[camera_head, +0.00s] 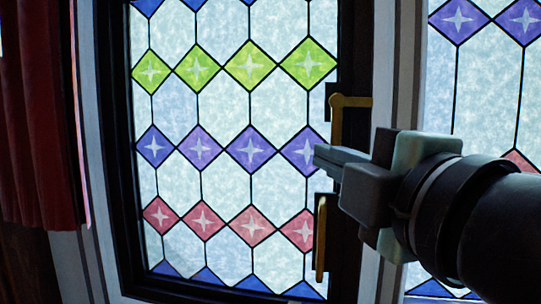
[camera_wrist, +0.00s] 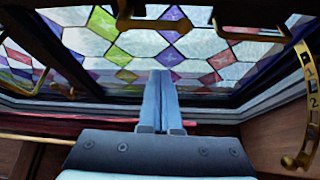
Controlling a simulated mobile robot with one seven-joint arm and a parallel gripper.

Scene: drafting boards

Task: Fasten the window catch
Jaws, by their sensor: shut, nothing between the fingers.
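The stained-glass window (camera_head: 222,195) fills the middle of the head view in a dark frame and looks closed. Two brass fittings sit on its right side: an upper bent one (camera_head: 338,122) and a lower upright bar (camera_head: 321,238). I cannot tell which one is the catch. In the wrist view they show as the left brass piece (camera_wrist: 150,23) and the right brass piece (camera_wrist: 253,35). My gripper (camera_head: 317,157) is shut and empty, pointing left in front of the window's right edge, at a height between the two fittings. Its fingers (camera_wrist: 162,73) seem apart from both.
A dark red curtain (camera_head: 32,115) hangs at the left. A second patterned pane (camera_head: 490,85) stands right of the pale post. In the wrist view, a curved brass piece with numbers (camera_wrist: 308,85) is at the right and another brass fitting (camera_wrist: 35,80) at the left.

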